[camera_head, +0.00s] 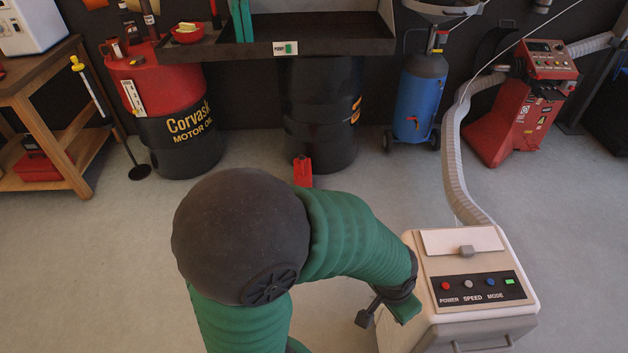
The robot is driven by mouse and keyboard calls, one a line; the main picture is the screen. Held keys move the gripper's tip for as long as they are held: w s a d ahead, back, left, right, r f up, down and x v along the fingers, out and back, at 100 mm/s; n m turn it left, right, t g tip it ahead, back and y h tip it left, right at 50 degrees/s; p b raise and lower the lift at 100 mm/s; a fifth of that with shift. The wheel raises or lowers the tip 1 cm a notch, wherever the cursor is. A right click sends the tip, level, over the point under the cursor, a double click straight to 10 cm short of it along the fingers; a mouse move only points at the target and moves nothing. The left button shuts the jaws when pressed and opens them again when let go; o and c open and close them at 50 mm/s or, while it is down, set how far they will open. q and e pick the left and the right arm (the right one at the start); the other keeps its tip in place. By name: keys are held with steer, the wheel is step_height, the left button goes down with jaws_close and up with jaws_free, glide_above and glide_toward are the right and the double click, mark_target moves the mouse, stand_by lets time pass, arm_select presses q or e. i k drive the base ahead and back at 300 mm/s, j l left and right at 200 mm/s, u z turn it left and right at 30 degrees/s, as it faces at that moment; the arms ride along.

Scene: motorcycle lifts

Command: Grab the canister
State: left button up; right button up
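Nothing in view is clearly labelled as a canister. A blue upright tank (420,97) stands on a small wheeled base at the back, right of centre, under a grey funnel-like pan. A small red object (303,172) stands on the floor in front of the middle black drum; its kind is unclear. A red case or can (38,167) sits on the wooden bench's lower shelf at the left.
A ribbed green arm with a black ball joint (240,238) fills the lower middle near a white machine (470,265). A red machine (520,115) is at right.

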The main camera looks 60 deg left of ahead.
mark_target(302, 167)
steer(key=j+u, duration=0.1)
steer(key=u, duration=0.3)
steer(key=j+u, duration=0.15)
steer(key=u, duration=0.25)
steer(key=i+j+u, duration=0.2)
steer(key=j+u, duration=0.2)
steer(key=i+j+u, duration=0.25)
steer(key=j+u, duration=0.2)
steer(key=i+j+u, duration=0.4)
steer(key=i+z, duration=0.2)
steer(key=i, duration=0.2)
steer(key=i+j+z, duration=0.2)
steer(key=i, duration=0.2)
steer(key=i+l+u, duration=0.3)
steer(key=i, duration=0.15)
steer(key=i+l+u, duration=0.5)
steer(key=l+u, duration=0.25)
steer(key=i+l+u, duration=0.1)
steer(key=l+u, duration=0.4)
steer(key=l, duration=0.15)
steer(key=l+u, duration=0.45)
steer(key=l, duration=0.15)
